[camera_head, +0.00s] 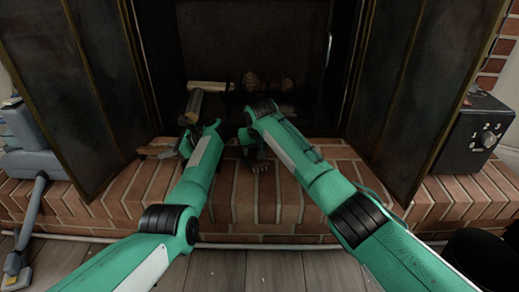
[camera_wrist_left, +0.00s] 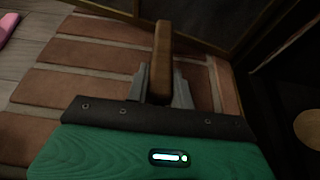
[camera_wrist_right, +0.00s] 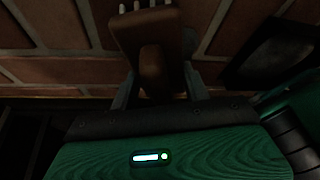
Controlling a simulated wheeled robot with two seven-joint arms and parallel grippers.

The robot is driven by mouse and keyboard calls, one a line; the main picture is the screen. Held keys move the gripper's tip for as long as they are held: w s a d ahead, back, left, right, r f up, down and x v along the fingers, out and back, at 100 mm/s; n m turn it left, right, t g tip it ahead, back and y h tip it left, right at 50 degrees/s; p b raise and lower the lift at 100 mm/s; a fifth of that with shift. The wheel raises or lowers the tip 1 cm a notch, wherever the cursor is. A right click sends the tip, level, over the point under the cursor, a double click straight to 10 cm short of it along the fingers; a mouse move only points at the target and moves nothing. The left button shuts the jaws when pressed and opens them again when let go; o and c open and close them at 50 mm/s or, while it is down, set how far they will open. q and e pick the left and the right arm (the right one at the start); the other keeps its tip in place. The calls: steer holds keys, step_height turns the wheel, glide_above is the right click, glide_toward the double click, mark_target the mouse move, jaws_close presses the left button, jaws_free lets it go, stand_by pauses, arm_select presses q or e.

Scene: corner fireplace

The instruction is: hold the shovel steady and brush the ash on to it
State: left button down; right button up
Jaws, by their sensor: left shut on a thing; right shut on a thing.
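My left gripper (camera_head: 184,146) is shut on a wooden handle (camera_head: 156,150) above the brick hearth. In the left wrist view, this handle (camera_wrist_left: 162,50) stands between the fingers; I take it for the shovel's. My right gripper (camera_head: 246,146) is shut on a brown wooden brush (camera_wrist_right: 158,50). Pale bristle tufts show at its far end, and in the head view the brush (camera_head: 261,168) is low over the bricks. A dark flat piece (camera_wrist_right: 268,50), perhaps the shovel's pan, lies to the brush's right in the right wrist view. I cannot make out the ash.
Logs (camera_head: 209,87) lie inside the dark fireplace. Open metal doors stand left (camera_head: 75,95) and right (camera_head: 420,85) of it. A black box with a dial (camera_head: 470,137) is at the right, and a grey-blue appliance (camera_head: 28,140) at the left. Bare brick hearth (camera_head: 285,205) is in front.

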steer(key=shift+a, duration=0.25)
steer(key=shift+s+a+f, duration=0.1)
steer(key=shift+a+f, duration=0.05)
steer(key=shift+a, duration=1.15)
arm_select(q)
steer(key=shift+d, duration=0.1)
